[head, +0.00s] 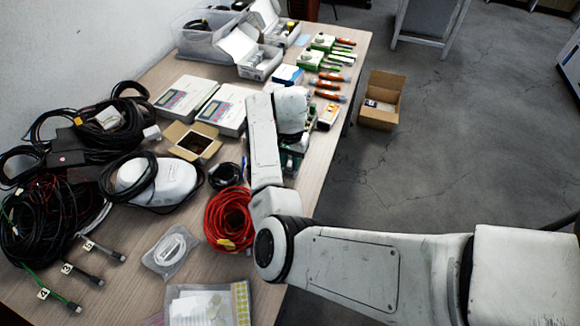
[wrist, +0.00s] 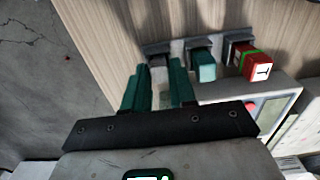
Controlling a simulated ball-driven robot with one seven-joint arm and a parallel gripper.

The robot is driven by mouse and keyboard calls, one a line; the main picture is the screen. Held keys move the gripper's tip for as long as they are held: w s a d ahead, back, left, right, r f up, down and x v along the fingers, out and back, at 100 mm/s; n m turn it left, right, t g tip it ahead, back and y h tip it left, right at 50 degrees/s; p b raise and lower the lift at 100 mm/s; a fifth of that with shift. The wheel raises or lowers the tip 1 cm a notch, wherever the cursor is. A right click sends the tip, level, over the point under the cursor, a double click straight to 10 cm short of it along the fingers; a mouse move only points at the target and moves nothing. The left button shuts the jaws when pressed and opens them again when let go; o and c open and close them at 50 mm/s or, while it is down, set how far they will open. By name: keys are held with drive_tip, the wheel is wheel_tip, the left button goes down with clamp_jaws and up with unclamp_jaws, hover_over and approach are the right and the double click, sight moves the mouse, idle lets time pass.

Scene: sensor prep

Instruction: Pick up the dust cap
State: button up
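The wrist view shows a row of small connectors on dark square bases on the wooden table. A teal block-shaped piece (wrist: 206,68) sits on the middle base, and a red piece with a green band and a white mark (wrist: 252,64) sits on the right one. Which piece is the dust cap I cannot tell. My gripper (wrist: 158,78) has its two green fingers apart, pointing at the left connector (wrist: 157,54). That connector is partly hidden by the fingers, and contact is unclear. In the head view my arm hides most of this spot.
White instruments with displays (head: 224,108) stand left of my arm. An open cardboard box (head: 195,142), a red cable coil (head: 229,217) and black cables (head: 105,125) crowd the table. Orange-handled tools (head: 330,84) lie farther back. Another open box (head: 381,102) sits right of the table.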

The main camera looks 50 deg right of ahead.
clamp_jaws()
drive_tip(key=shift+r, duration=0.15)
